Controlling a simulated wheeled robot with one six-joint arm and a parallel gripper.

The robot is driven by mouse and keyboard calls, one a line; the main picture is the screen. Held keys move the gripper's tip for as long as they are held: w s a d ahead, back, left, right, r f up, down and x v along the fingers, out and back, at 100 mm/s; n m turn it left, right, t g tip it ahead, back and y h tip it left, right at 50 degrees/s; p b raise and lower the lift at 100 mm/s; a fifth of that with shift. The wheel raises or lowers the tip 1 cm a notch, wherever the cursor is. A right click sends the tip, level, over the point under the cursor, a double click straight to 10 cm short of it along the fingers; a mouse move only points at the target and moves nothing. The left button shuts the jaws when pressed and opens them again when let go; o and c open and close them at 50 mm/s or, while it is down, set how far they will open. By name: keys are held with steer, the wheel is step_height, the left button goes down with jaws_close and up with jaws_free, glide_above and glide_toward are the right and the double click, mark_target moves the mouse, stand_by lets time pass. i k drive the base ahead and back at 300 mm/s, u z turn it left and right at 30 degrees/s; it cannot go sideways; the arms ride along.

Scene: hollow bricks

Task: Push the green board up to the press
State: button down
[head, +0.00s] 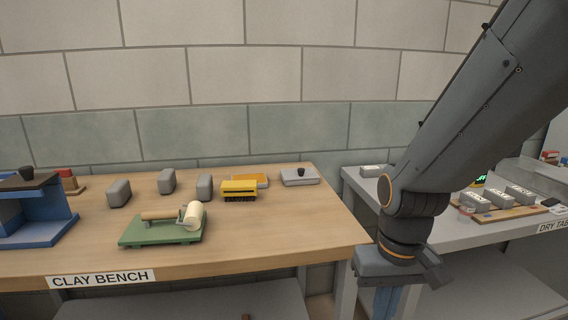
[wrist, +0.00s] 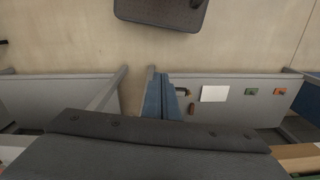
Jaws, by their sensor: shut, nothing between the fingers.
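The green board (head: 140,238) lies on the clay bench near its front edge. A wooden rolling pin (head: 160,214) and a cream roll (head: 193,216) rest on it. The blue press (head: 42,222) with a dark top stands to the left, partly cut off by the frame's edge, with bare bench between it and the board. My gripper (head: 384,303) points down beyond the bench's right end, well to the right of the board. Its blue fingers are shut and empty, as the wrist view (wrist: 164,96) also shows. The board and press are not in the wrist view.
The dry table (head: 505,231) with labelled blocks is at right. Bare bench (head: 275,235) lies right of the board.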

mark_target(136, 235)
steer(key=u, duration=1.3)
steer(key=i, duration=0.85)
steer(key=z, duration=0.35)
